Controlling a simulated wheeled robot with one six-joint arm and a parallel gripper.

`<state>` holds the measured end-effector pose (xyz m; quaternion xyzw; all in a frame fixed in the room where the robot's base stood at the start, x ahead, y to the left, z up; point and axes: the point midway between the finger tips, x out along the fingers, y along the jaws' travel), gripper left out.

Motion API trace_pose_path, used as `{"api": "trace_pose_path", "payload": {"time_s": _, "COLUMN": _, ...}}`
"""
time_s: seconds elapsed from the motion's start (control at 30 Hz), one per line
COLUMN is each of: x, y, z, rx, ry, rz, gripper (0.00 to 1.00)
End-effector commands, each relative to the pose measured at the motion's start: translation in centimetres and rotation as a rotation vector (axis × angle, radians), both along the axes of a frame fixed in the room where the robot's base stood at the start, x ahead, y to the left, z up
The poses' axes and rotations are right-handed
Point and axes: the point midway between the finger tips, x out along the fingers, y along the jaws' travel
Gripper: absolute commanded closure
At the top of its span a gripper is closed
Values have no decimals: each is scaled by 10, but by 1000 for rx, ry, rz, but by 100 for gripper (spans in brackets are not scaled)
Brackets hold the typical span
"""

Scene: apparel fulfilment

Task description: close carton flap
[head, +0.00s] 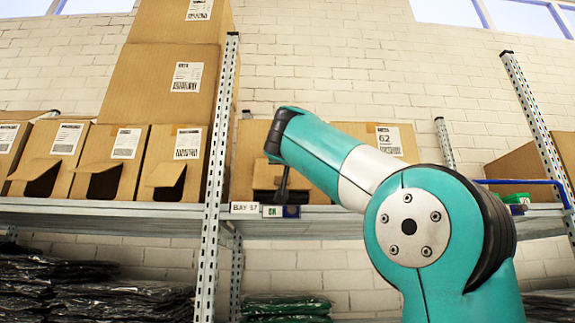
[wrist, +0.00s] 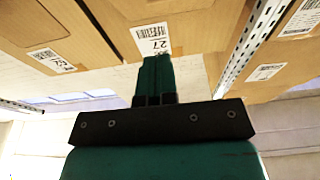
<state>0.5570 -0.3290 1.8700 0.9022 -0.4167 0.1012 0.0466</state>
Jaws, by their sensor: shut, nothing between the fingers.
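In the head view, a brown carton (head: 245,150) stands on the shelf beside the metal upright, partly hidden behind the end of my arm. A small front flap (head: 267,173) juts out low on its face, with a dark opening around it. My gripper (head: 283,191) hangs down in front of this opening, thin and dark; whether it touches the flap cannot be told. In the wrist view, my gripper (wrist: 156,60) is shut, its teal fingers side by side with nothing between them. They point at a carton face with a label (wrist: 150,38) reading 27. No flap is clear there.
A carton with a label (head: 389,140) reading 62 stands just right. Several cartons with jutting flaps (head: 35,170) line the shelf left of the upright (head: 220,130). A blue bar (head: 520,182) lies right of my arm. Dark and green bagged stacks (head: 287,307) sit below.

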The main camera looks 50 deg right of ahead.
Motion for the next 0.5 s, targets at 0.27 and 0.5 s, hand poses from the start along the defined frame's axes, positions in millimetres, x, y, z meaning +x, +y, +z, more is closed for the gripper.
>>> {"api": "trace_pose_path", "payload": {"time_s": 0.27, "x": 29, "y": -36, "z": -5, "rx": 1, "ry": 3, "rz": -1, "gripper": 100}}
{"api": "trace_pose_path", "payload": {"time_s": 0.5, "x": 39, "y": -45, "z": -14, "rx": 0, "ry": 0, "rz": 1, "gripper": 100}}
